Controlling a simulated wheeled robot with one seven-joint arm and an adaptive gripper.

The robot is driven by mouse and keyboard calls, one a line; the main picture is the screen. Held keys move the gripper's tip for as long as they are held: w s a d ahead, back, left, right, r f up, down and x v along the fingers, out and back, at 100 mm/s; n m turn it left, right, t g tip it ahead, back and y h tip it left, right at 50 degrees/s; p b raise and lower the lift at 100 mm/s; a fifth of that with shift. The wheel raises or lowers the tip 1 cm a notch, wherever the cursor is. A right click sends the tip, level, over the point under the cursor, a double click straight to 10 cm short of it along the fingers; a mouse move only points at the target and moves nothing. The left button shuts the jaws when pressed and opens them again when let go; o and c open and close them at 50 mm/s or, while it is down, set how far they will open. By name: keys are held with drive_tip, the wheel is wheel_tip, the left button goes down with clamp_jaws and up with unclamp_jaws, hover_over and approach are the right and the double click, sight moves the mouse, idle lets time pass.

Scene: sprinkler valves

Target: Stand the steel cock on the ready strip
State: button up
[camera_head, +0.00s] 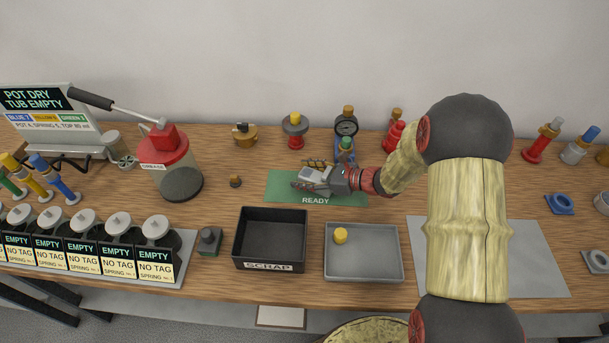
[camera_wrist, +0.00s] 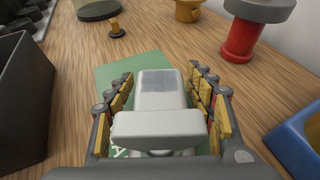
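The steel cock (camera_wrist: 160,98) is a pale grey-white body with a wide bar at its near end. It sits between the fingers of my gripper (camera_wrist: 163,85), which lie close along both sides of it. My gripper (camera_head: 317,176) is over the green ready strip (camera_head: 278,184), where the cock (camera_head: 313,174) also shows in the head view. The strip shows beyond the cock in the wrist view (camera_wrist: 112,72). The cock's underside is hidden, so I cannot tell whether it touches the strip.
A black scrap bin (camera_head: 270,267) and a grey tray (camera_head: 362,276) with a yellow cap (camera_head: 340,235) stand in front of the strip. Behind it are a gauge (camera_head: 346,128) on a blue base and a red valve (camera_head: 295,132). A small dark-based brass part (camera_head: 235,181) is to the left.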

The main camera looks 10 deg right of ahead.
sight(329, 177)
drive_tip(key=shift+s+d+r, duration=0.15)
drive_tip(key=shift+d+r, duration=0.05)
drive_tip(key=shift+r, duration=0.1)
drive_tip(key=p+v, duration=0.3)
drive_tip(key=v, duration=0.7)
drive_tip(key=shift+d+r, duration=0.15)
drive_tip(key=shift+s+d+r+p, duration=0.15)
drive_tip(key=shift+s+d+p, duration=0.15)
drive_tip(key=shift+s+d, duration=0.1)
